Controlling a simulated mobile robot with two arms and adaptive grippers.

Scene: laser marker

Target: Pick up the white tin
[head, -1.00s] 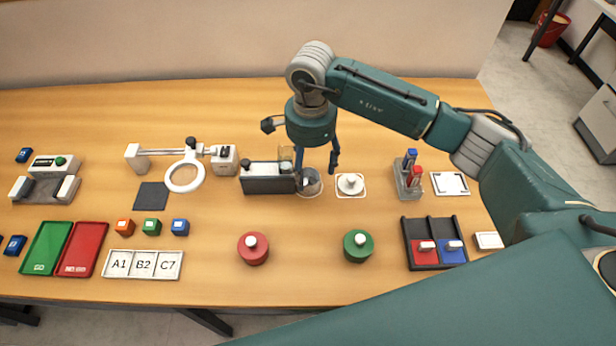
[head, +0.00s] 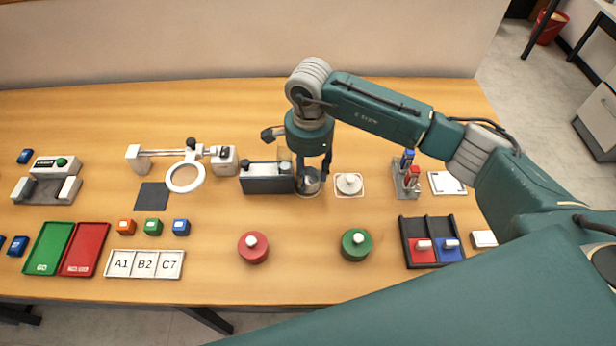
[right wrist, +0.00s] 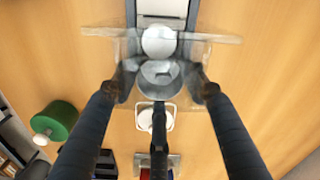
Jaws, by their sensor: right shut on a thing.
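The white tin (head: 349,184) with a white knob stands on a white-edged square mat, right of my right gripper in the head view. In the right wrist view the mat (right wrist: 143,122) shows below the fingers, partly hidden by one of them. My right gripper (head: 312,171) is shut on a grey, shiny round piece (head: 309,183) beside a dark box, apart from the white tin. In the right wrist view its fingers (right wrist: 163,82) close around this grey piece (right wrist: 162,73), with clear panels close by. My left gripper is not in view.
The dark box (head: 267,178) stands just left of the held piece. A red tin (head: 252,248) and a green tin (head: 356,246) stand nearer the front. A holder with red and blue pieces (head: 406,179) stands at right. The table between the front tins is clear.

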